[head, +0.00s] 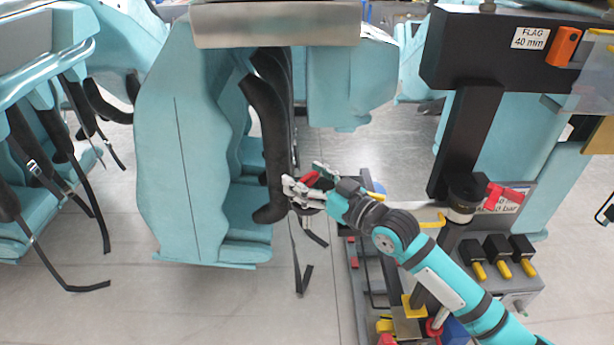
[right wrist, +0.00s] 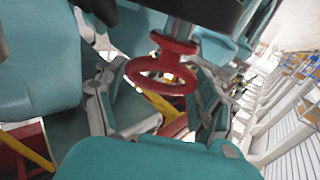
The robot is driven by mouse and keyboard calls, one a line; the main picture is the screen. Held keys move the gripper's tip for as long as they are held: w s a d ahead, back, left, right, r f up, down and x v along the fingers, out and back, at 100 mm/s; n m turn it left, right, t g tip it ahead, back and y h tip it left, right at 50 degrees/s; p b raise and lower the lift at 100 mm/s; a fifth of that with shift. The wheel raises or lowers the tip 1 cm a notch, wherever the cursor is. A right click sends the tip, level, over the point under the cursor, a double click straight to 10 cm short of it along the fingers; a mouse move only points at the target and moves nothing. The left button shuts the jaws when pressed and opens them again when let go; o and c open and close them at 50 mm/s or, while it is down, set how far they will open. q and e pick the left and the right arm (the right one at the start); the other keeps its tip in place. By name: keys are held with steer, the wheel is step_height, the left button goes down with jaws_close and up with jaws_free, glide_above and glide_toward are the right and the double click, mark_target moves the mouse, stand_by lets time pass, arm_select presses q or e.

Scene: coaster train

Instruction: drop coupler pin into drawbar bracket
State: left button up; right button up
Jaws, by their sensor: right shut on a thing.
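My right gripper (head: 308,186) is shut on a red piece (head: 311,178), which I take to be the coupler pin, in front of the black restraint of the teal seat. The stem runs to a dark part at the top edge, so the pin's far end is hidden. I cannot pick out the drawbar bracket in either view. My left gripper is not in view.
A teal seat car (head: 190,150) stands beside my gripper, with hanging black straps (head: 303,275). At right are a black post (head: 468,140), a red handle (head: 503,195) and yellow-tipped black blocks (head: 497,250).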

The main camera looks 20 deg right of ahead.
stand_by(0.3)
steer(key=o, duration=1.6)
steer(key=shift+f, duration=0.15)
steer(key=shift+s, duration=0.15)
steer(key=v, duration=1.1)
steer(key=shift+s+d, duration=0.2)
steer(key=shift+s, duration=0.15)
